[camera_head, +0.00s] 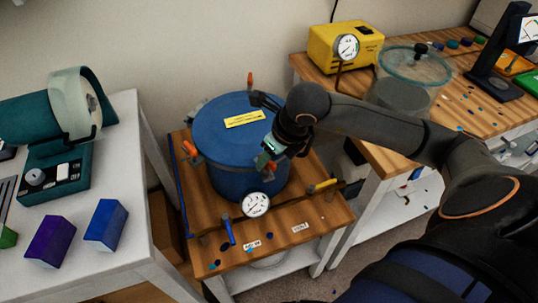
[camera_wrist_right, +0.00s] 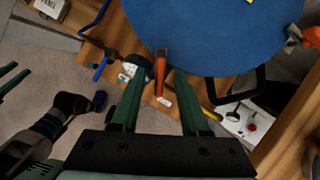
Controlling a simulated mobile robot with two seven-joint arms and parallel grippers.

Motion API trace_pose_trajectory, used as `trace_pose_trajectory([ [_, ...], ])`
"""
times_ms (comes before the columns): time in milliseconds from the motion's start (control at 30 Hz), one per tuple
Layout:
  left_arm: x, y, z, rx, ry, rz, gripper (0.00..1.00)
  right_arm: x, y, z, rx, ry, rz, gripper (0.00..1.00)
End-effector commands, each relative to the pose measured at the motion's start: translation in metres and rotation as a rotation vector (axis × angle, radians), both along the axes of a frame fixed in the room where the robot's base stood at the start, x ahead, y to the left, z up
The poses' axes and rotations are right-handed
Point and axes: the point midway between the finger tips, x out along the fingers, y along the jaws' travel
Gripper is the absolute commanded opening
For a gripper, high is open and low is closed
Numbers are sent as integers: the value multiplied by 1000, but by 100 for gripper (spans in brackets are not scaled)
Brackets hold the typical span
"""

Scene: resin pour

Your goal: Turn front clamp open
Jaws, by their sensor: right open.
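The blue pot (camera_head: 235,125) stands on a wooden cart top, lid on, with orange-handled clamps round its rim. The front clamp's orange handle (camera_wrist_right: 160,70) lies between the fingertips of my right gripper (camera_wrist_right: 160,78) in the wrist view, with a gap on each side. My right gripper (camera_head: 268,157) is open at the pot's front right rim and partly hides this clamp in the head view. The left clamp (camera_head: 191,151) and back clamp (camera_head: 250,81) are clear of it. Green finger-like parts at the wrist view's left edge may be my left gripper (camera_wrist_right: 12,78); their opening is unclear.
A pressure gauge (camera_head: 256,204) sits at the pot's front. A blue-handled valve (camera_head: 228,231) and a yellow handle (camera_head: 322,186) are near the cart's front. A yellow pump (camera_head: 344,47) and a clear vessel (camera_head: 412,75) stand on the right bench. A white table (camera_head: 130,170) is left.

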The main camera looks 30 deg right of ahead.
Motion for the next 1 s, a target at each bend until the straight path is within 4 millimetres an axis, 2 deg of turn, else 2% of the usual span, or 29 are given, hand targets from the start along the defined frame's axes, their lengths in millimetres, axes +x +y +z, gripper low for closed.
trace_pose_trajectory([
  [267,0,0,0,0,-1,0,50,1,0,-2,0,0,0,45],
  [700,0,0,0,0,0,0,50,1,0,-2,0,0,-1,0],
  [1000,0,0,0,0,0,0,50,1,0,-1,0,0,-1,0],
])
